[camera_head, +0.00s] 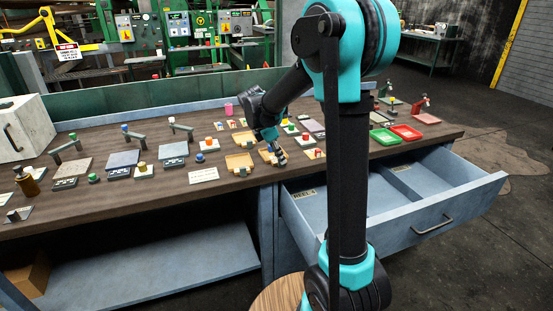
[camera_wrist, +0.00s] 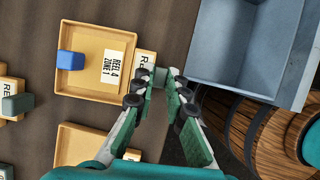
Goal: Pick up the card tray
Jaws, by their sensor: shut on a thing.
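The card tray (camera_wrist: 76,84) is a tan, shallow, square tray in the wrist view. A white card marked "REEL 4 ZONE 1" and a blue block lie in it. Its right side bears a label strip, partly cut off by my fingers, with a small grey tab beside it. My gripper (camera_wrist: 160,82) is shut on this grey tab, at the tray's right side. In the head view my gripper (camera_head: 279,158) is low at the table's front edge and hides part of the tray there. I cannot tell whether the tray is clear of the tabletop.
A second tan tray (camera_wrist: 85,143) lies close by in the wrist view. A blue-grey drawer (camera_head: 425,190) stands open right of my gripper. Several small devices crowd the table (camera_head: 120,206). Green (camera_head: 385,137) and red (camera_head: 405,132) trays lie at the right.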

